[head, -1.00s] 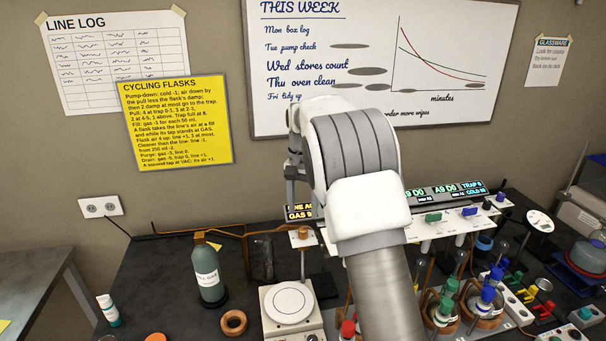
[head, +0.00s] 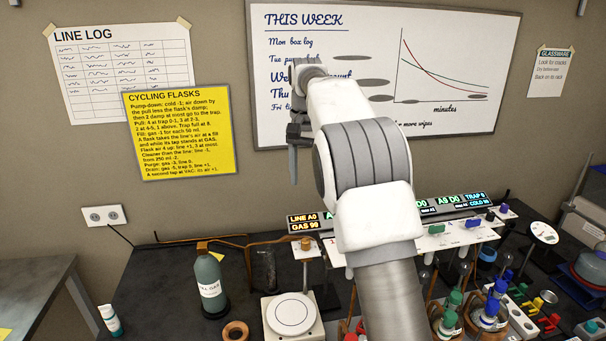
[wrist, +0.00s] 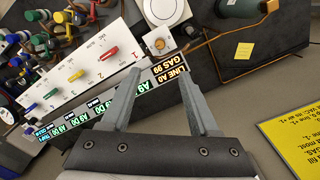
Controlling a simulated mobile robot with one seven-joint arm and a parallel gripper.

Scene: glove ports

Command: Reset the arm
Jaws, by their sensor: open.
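My gripper (head: 293,160) hangs at the end of my arm in front of the whiteboard, left of the arm's white and grey wrist links. In the wrist view my gripper (wrist: 163,92) is open, with two grey fingers apart and nothing between them. Its fingers point over the bench toward the panel with colored taps (wrist: 85,62) and the lit LINE and GAS display (wrist: 172,70). No object touches the fingers. My arm hides part of the panel and bench in the head view.
A green gas bottle (head: 210,285), a white round-topped device (head: 292,315) and a copper ring (head: 236,331) stand on the dark bench. Flasks with green and blue tops (head: 492,305) stand at right. A yellow notice (head: 180,133) and whiteboard (head: 450,60) are on the wall.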

